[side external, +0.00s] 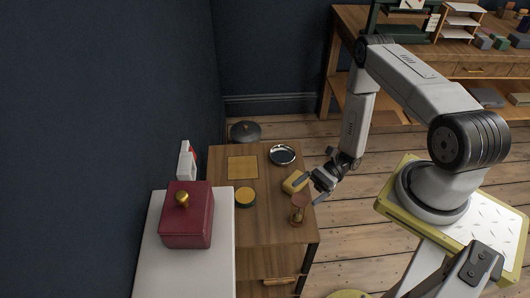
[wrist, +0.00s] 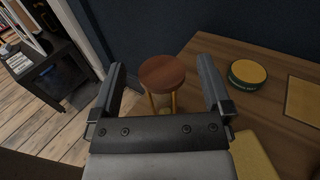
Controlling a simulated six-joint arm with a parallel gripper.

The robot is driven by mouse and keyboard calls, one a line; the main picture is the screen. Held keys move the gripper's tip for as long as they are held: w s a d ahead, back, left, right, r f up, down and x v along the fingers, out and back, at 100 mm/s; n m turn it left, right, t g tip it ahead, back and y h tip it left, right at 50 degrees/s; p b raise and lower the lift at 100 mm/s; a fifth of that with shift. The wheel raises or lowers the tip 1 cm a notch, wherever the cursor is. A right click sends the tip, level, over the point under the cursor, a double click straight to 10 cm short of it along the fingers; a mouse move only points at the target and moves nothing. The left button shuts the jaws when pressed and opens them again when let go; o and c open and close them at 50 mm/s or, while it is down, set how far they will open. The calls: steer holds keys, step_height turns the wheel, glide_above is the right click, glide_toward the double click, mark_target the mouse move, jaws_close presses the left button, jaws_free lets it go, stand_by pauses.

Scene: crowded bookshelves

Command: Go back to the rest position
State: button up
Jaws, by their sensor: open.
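My gripper (side external: 308,189) is over the right edge of the small wooden table (side external: 262,236) in the side view. In the wrist view its two fingers (wrist: 160,65) are spread apart with nothing between them that I can see is held. An hourglass-like object with a round brown top and gold posts (side external: 298,206) stands upright on the table close to the fingers. In the wrist view its round top (wrist: 166,73) appears between and beyond the fingertips. A yellow block (side external: 293,182) lies beside the gripper; it shows at lower right in the wrist view (wrist: 255,155).
The table also holds a yellow square (side external: 242,167), a round green tin with a yellow top (side external: 245,197) and a metal dish (side external: 282,154). A red box (side external: 187,212) stands on a white cabinet at left. Floor (side external: 340,215) is open right of the table.

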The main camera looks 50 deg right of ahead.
steer(key=w+d+r+n+t+h, duration=0.2)
steer(key=w+r+n+h, duration=0.25)
steer(key=w, duration=0.35)
steer(key=w+d+r+n+t+h, duration=0.1)
steer(key=w+d+r+n+h, duration=0.15)
steer(key=w+n+h, duration=0.35)
step_height(320, 180, up, 8)
steer(key=w+d+n+h, duration=0.1)
steer(key=w+n+h, duration=0.15)
steer(key=h, duration=0.25)
steer(key=s+a+r+n+g, duration=0.1)
steer(key=s+a+r+n, duration=0.1)
steer(key=s+r, duration=0.1)
steer(key=s+a+r+n+g+h, duration=0.1)
steer(key=s+a+r+n, duration=0.1)
steer(key=s, duration=0.4)
steer(key=s+a+r+n+g+h, duration=0.1)
steer(key=s+r+n, duration=0.2)
steer(key=s, duration=0.1)
steer(key=shift+s+a+r+g, duration=0.35)
steer(key=shift+a+g, duration=0.05)
